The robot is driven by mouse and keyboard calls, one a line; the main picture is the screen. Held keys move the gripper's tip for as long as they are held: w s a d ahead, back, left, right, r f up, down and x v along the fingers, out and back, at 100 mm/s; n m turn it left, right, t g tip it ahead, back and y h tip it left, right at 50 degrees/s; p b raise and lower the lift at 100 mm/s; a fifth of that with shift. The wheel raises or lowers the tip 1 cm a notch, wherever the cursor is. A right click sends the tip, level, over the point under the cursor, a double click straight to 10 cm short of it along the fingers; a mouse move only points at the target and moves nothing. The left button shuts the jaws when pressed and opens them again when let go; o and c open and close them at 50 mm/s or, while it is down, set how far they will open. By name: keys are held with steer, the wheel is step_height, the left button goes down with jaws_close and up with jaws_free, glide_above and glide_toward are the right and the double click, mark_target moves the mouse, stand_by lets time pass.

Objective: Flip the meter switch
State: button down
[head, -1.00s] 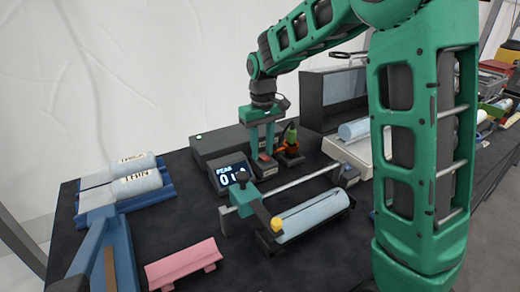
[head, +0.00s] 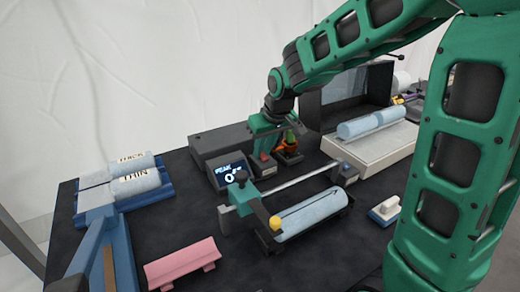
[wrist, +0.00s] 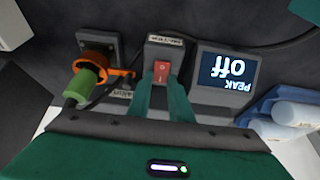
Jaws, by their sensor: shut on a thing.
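The meter switch is a red rocker (wrist: 162,70) in a grey housing with a label. In the head view my gripper (head: 264,150) is at the switch housing, just right of and behind the display (head: 231,173), and partly hides the switch.
An orange-and-green plug-like part (wrist: 92,82) stands close beside the switch. A grey box (head: 222,140) lies behind. In front are a rail with a yellow-knobbed roller fixture (head: 312,214) and a pink block (head: 183,263). Rolls labelled THIN and THICK lie in a blue tray (head: 168,187).

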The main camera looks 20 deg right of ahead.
stand_by(0.3)
steer(key=c, duration=1.6)
jaws_free()
steer(key=v, duration=1)
steer(key=shift+s+d+r, duration=0.1)
steer(key=shift+s+r, duration=0.1)
steer(key=shift+r, duration=0.15)
